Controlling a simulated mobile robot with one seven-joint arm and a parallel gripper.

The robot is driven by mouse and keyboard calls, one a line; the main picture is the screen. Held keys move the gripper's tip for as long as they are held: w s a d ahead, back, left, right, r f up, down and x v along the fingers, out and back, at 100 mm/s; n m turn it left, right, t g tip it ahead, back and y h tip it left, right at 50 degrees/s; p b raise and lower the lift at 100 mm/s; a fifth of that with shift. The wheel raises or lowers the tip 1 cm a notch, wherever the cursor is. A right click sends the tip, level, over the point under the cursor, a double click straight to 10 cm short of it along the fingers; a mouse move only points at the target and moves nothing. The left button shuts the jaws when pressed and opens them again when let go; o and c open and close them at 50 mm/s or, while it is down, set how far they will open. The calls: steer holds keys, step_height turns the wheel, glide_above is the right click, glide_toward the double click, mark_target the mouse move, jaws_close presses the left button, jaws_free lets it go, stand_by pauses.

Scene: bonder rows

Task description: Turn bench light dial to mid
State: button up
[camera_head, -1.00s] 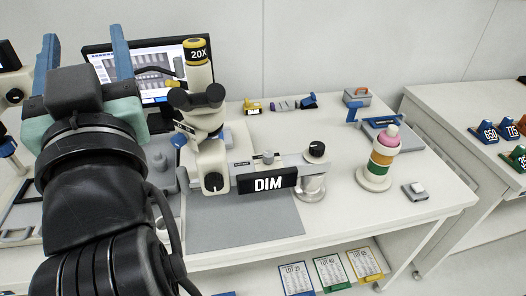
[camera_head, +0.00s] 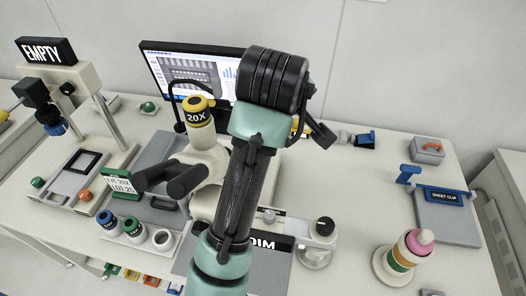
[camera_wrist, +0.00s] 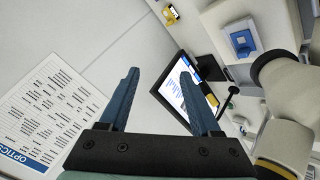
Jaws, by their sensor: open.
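A DIM sign (camera_head: 268,240) stands on the bench, partly hidden behind my arm. To its right a black-topped knob with a white mark (camera_head: 324,227) sits on a round silver post; I cannot tell if this is the bench light dial. My gripper (camera_wrist: 158,74) is open and empty in the wrist view, its two blue fingers spread. The gripper's fingers do not show in the head view, where my arm rises across the middle of the bench. The knob is not clearly visible in the wrist view.
The microscope (camera_head: 202,150) with a yellow 20X ring stands just left of my arm, before a monitor (camera_head: 165,65). A pink, orange and green stack (camera_head: 404,252) and a sheet clip plate (camera_head: 447,215) are at the right. An EMPTY sign (camera_head: 46,52) tops a left-hand stand.

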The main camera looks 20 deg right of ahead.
mark_target(270, 214)
steer(key=s+a+f+n+g+y+p, duration=0.4)
steer(key=s+a+f+n+g+y, duration=0.15)
steer(key=s+a+f+g, duration=0.35)
steer(key=shift+m+t, duration=0.45)
steer(key=shift+t, duration=0.05)
steer(key=f, duration=0.4)
steer(key=d+f, duration=0.1)
steer(key=f, duration=0.4)
steer(key=d+f, duration=0.1)
steer(key=f, duration=0.4)
steer(key=shift+w, duration=0.4)
steer(key=shift+c, duration=0.2)
jaws_close()
